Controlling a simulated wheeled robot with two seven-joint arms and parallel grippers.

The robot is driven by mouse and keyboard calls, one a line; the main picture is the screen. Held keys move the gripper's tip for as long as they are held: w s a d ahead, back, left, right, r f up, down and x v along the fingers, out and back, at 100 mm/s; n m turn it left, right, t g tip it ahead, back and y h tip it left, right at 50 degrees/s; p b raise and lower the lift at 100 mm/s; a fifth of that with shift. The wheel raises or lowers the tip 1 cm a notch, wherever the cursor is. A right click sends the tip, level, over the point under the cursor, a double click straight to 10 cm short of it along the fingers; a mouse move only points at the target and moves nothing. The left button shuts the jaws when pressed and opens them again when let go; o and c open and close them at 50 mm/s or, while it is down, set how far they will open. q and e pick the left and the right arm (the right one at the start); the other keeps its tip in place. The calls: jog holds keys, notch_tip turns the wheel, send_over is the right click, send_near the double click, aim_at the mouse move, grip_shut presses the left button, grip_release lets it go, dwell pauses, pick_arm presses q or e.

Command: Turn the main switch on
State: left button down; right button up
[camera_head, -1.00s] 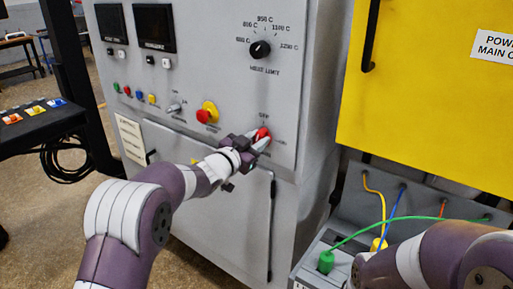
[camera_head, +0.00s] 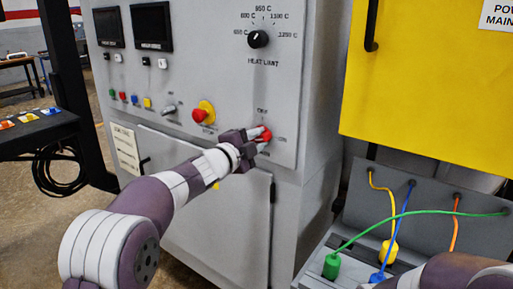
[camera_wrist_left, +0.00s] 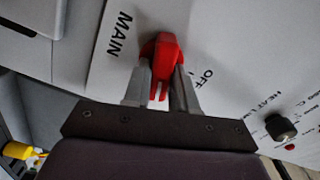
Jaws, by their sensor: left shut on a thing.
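The red main switch (camera_head: 265,135) is on the lower right of the grey furnace panel, beside the words OFF and ON. My left gripper (camera_head: 259,135) reaches it from the left and is shut on its handle. In the left wrist view, the red switch (camera_wrist_left: 161,52) sits between the two grey fingers of my left gripper (camera_wrist_left: 162,88), next to the words MAIN and OFF. The fingers partly hide the handle, so its exact angle is hard to tell. My right gripper is out of view; only part of that arm shows at the bottom right.
A red and yellow stop button (camera_head: 203,112) and a small toggle (camera_head: 168,110) are left of the switch. The black heat limit knob (camera_head: 258,39) is above. A yellow cabinet (camera_head: 430,90) and cables with a green plug (camera_head: 331,266) are at the right.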

pick_arm(q)
jog(key=shift+f+m+b, duration=0.25)
jog(key=shift+m+b, duration=0.8)
jog(key=shift+m, duration=0.65)
jog(key=c, duration=1)
grip_release()
jog(key=shift+r, duration=0.1)
jog(key=b+v, duration=0.1)
jog(key=v, duration=1.1)
jog(key=shift+s+a+b, duration=0.15)
jog(key=shift+s+b, duration=0.15)
jog(key=shift+b, duration=0.05)
